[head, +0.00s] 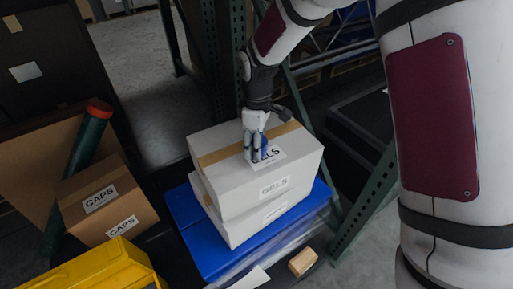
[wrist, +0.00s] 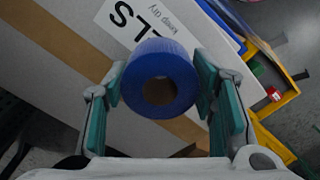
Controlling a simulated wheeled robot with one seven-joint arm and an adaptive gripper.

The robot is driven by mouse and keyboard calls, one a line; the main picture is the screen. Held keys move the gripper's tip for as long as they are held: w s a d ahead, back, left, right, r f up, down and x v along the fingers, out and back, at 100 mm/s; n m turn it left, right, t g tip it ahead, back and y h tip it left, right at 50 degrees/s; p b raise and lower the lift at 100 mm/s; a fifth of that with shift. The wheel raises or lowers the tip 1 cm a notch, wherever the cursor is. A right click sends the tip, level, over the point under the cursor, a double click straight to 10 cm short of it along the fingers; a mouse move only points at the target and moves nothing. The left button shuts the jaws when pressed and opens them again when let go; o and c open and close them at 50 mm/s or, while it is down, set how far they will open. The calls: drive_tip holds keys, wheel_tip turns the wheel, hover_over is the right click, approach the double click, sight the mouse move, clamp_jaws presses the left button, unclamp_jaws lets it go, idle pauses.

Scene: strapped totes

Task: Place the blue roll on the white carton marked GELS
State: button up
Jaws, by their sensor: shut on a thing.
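The blue roll (wrist: 160,78) is between the two fingers of my gripper (wrist: 160,100), which is shut on it, in the wrist view. In the head view the roll (head: 262,142) is partly hidden by the fingers of my gripper (head: 256,150). The white carton marked GELS (head: 226,176) has a brown tape strip and a label on its top and a GELS label on its side. My gripper points down over the carton's top. I cannot tell whether the roll touches the top. The carton top also shows in the wrist view (wrist: 60,50).
The carton stands on another white box (head: 238,226) on a blue tote (head: 196,238). At left are a brown CAPS carton (head: 75,207), a green tube with a red cap (head: 83,155) and a yellow bin (head: 105,270). A green rack post (head: 365,205) stands close at right.

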drive_tip(key=shift+w+f+b, duration=0.1)
drive_tip(key=shift+f+b, duration=0.35)
drive_tip(key=shift+f, duration=0.65)
drive_tip(key=shift+f, duration=0.1)
drive_tip(key=o, duration=1.1)
drive_tip(key=shift+o, duration=0.2)
drive_tip(key=shift+r+p, duration=0.3)
drive_tip(key=shift+r, duration=3.6)
